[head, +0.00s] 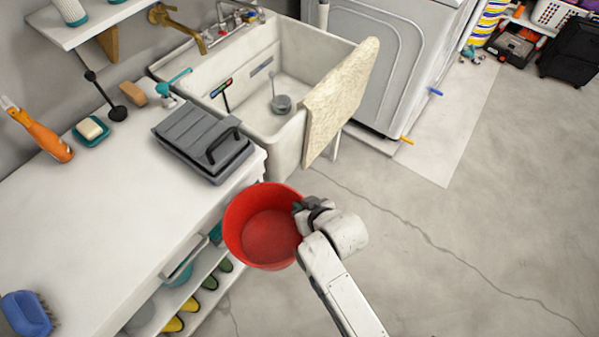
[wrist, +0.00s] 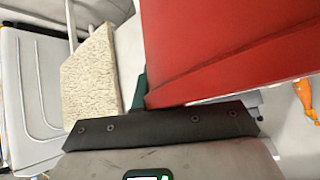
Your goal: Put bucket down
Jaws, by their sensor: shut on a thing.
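The red bucket (head: 268,238) is upright and looks empty, seen from above in the head view, beside the front edge of the white counter (head: 95,215). My gripper (head: 303,208) is shut on the bucket's right side. In the wrist view the bucket's red wall (wrist: 235,50) fills the upper right, against the dark gripper (wrist: 145,95). The fingertips are mostly hidden by the bucket and the gripper body. What lies under the bucket is hidden, and I cannot tell its height above the floor.
A grey toolbox-like case (head: 203,140) sits on the counter near the sink (head: 290,135). A beige towel (head: 342,95) hangs over the sink's edge. The concrete floor (head: 480,240) to the right is clear.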

